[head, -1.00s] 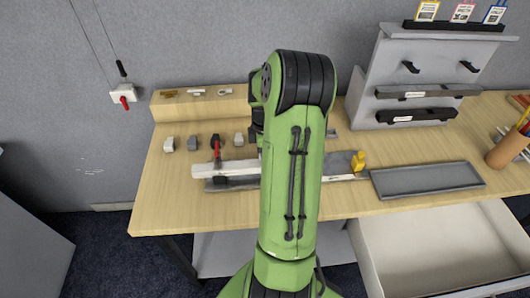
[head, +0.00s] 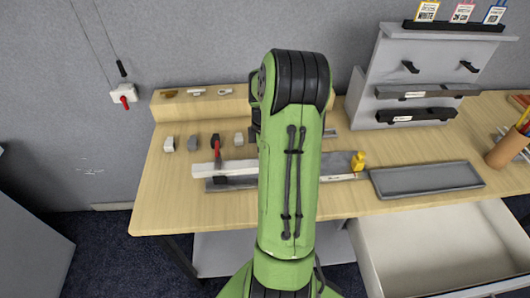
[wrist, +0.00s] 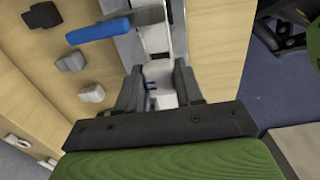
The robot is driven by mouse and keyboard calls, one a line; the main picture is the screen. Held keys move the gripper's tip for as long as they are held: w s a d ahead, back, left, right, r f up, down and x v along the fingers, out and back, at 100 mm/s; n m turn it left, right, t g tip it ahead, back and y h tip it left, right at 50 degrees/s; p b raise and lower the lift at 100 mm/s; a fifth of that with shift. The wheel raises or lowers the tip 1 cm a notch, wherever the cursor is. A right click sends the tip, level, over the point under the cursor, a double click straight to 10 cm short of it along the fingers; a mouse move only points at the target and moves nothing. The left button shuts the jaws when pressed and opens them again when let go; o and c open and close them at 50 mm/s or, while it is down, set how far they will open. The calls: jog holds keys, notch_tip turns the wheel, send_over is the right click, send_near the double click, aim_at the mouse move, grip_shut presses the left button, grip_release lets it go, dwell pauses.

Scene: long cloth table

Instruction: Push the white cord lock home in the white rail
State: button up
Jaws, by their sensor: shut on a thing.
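The white rail (head: 208,170) lies lengthwise on the table, and my arm covers its middle in the head view. In the wrist view the rail (wrist: 131,45) runs up the picture, beyond my fingers. My gripper (wrist: 158,88) is over the rail's line, with one dark finger on each side of a small white piece (wrist: 162,98). That piece, which I take for the white cord lock, bears a dark blue U-shaped mark. It is mostly hidden between the fingers, and I cannot tell how deep it sits. My gripper is hidden behind my arm in the head view.
A blue handle (wrist: 97,27) lies near the rail ahead of my fingers. Small blocks (head: 168,143) stand in a row behind the rail. A yellow piece (head: 358,161) is at its right end, beside a grey tray (head: 425,180). An open drawer (head: 440,240) juts out in front.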

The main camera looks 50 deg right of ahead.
jog(key=shift+f+b, duration=0.65)
jog(key=shift+f, duration=0.2)
jog(key=o, duration=1.1)
jog(key=shift+r, duration=0.15)
notch_tip(320, 180, up, 16)
jog(key=p, duration=0.2)
jog(key=shift+f+p, duration=0.2)
jog(key=shift+p, duration=0.2)
